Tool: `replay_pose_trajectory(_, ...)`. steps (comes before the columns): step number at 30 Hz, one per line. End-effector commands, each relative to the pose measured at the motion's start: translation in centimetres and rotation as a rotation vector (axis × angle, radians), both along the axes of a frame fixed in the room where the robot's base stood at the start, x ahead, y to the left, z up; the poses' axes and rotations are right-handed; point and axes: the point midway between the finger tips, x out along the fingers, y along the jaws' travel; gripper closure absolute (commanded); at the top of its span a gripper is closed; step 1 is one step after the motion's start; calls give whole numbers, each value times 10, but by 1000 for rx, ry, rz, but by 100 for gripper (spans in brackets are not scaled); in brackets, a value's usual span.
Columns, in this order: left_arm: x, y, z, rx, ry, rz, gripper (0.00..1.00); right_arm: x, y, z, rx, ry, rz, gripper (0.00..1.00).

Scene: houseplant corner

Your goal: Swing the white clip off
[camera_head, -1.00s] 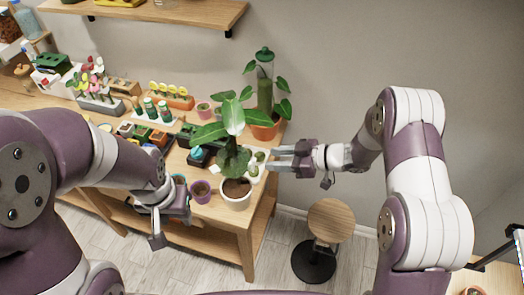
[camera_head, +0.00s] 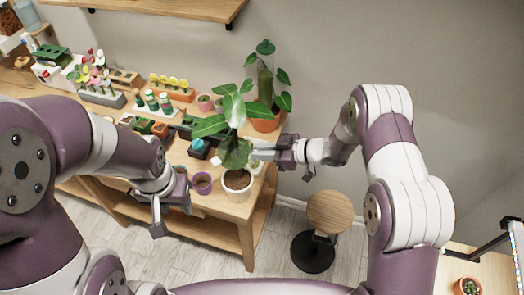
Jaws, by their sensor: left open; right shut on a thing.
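A large-leaved plant (camera_head: 236,150) stands in a white pot (camera_head: 238,187) at the table's front right corner. My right gripper (camera_head: 252,151) comes in from the right, its fingertips at the plant's stem just above the pot. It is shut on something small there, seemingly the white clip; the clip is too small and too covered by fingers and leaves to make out. My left gripper (camera_head: 171,205) is open and empty at the table's front edge, left of a purple pot (camera_head: 202,183) and apart from the plant.
A plant in an orange pot (camera_head: 265,122) stands behind the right gripper. A dark box with a blue top (camera_head: 199,147) and several small pots crowd the table left of the plant. A round wooden stool (camera_head: 330,212) stands on the floor to the right.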

Motion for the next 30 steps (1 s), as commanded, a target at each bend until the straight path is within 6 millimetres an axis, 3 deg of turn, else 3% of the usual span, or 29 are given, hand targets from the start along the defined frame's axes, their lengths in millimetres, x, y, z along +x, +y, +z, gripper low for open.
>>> replay_pose_trajectory(8, 0, 0, -34, 0, 0, 0, 57, -1, -7, -11, 118, -41, -2, 100)
replay_pose_trajectory(21, 0, 0, -125, 0, 0, 0, 57, -6, -24, -30, 482, -162, -1, 100)
replay_pose_trajectory(30, 0, 0, -174, 0, 0, 0, 57, -9, -31, -37, 692, -231, 0, 100)
